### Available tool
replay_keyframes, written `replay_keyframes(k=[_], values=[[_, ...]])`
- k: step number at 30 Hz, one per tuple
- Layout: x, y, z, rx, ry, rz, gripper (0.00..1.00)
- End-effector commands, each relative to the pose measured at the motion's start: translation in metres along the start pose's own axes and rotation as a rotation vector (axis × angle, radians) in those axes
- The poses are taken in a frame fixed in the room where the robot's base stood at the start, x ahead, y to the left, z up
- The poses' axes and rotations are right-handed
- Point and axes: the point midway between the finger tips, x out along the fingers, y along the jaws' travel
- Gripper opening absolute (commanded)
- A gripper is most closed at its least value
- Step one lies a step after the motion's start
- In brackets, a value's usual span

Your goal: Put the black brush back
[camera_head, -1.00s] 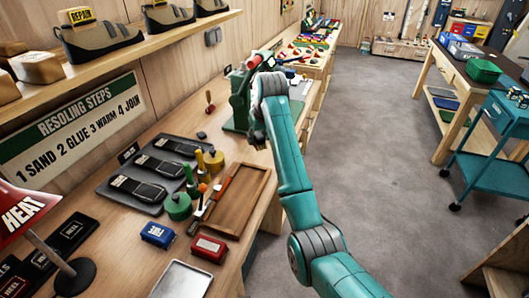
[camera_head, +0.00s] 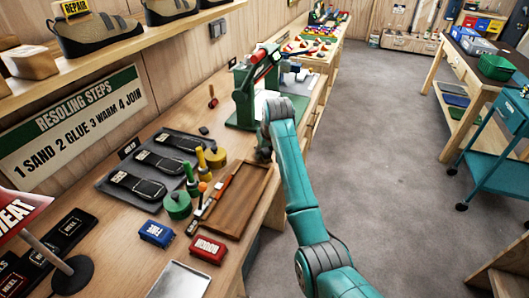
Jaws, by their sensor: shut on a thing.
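My gripper (camera_head: 264,154) is at the end of the teal arm, pointing down over the far end of the brown wooden tray (camera_head: 246,208) on the workbench. It is shut on a small dark thing, mostly hidden by the wrist, that I take to be the black brush. Its bristles and handle cannot be made out. The tray's bare middle shows to the near side of the gripper. A long tool with a red-orange part (camera_head: 223,188) lies along the tray's left edge.
Blue (camera_head: 156,233) and red (camera_head: 207,249) blocks lie in front. A green press (camera_head: 243,95) stands behind my gripper. A dark mat (camera_head: 120,190) holds several soles. Open floor lies to the right.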

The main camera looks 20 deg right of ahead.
Motion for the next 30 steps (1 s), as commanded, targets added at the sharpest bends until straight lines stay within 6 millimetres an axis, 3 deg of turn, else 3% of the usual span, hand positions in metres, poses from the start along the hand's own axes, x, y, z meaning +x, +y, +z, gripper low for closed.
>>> replay_keyframes(k=[12,13,15,16,26,30], values=[[0.007,0.000,0.003,0.000,0.000,0.000,0.01],[0.007,0.000,0.003,0.000,0.000,0.000,0.44],[0.007,0.000,0.003,0.000,0.000,0.000,0.61],[0.007,0.000,0.003,0.000,0.000,0.000,0.64],[0.005,0.000,0.002,0.000,0.001,0.000,0.64],[-0.007,0.000,0.001,0.000,0.004,0.001,0.64]])
